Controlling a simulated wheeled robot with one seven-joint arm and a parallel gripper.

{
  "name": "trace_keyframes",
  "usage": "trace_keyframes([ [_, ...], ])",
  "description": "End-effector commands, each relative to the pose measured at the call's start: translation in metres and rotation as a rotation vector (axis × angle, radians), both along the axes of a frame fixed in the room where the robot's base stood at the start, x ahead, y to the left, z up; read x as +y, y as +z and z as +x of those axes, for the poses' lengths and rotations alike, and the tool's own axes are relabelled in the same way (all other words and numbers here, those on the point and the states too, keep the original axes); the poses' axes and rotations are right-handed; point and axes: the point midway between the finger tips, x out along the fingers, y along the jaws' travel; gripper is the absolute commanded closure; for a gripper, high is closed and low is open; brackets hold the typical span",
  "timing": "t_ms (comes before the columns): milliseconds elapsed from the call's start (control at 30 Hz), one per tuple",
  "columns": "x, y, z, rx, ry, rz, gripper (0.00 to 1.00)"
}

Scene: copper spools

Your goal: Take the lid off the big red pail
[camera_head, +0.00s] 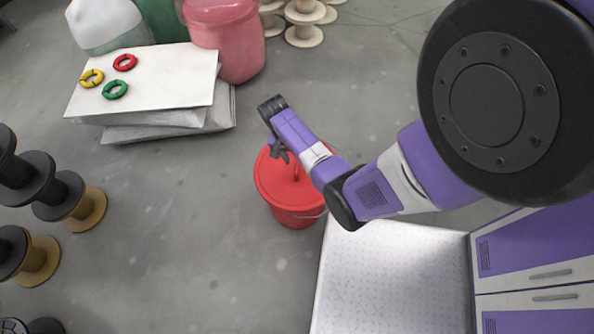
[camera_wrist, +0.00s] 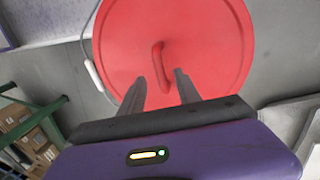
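The big red pail (camera_head: 294,217) stands on the grey floor in the middle of the head view. Its red lid (camera_head: 268,181) sits on top; in the wrist view the lid (camera_wrist: 215,50) fills the upper middle, with a raised red handle (camera_wrist: 158,66) at its centre. My gripper (camera_head: 281,155) is over the lid in the head view. I cannot tell whether the fingertips touch the lid. The arm hides part of the pail's right side.
A white board (camera_head: 150,85) with red, yellow and green rings lies on stacked slabs at upper left. Pink and green containers stand behind it. Several spools (camera_head: 75,200) stand at left. My white base platform is right beside the pail. The floor left of the pail is clear.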

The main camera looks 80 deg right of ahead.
Motion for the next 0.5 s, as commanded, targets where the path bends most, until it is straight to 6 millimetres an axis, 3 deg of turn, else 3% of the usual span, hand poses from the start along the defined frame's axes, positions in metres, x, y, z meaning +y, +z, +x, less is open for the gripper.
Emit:
trace_keyframes([
  [300,-0.002,-0.042,-0.008,0.0,0.0,0.0,0.6],
  [500,-0.003,-0.054,-0.01,-0.002,0.002,-0.001,0.6],
])
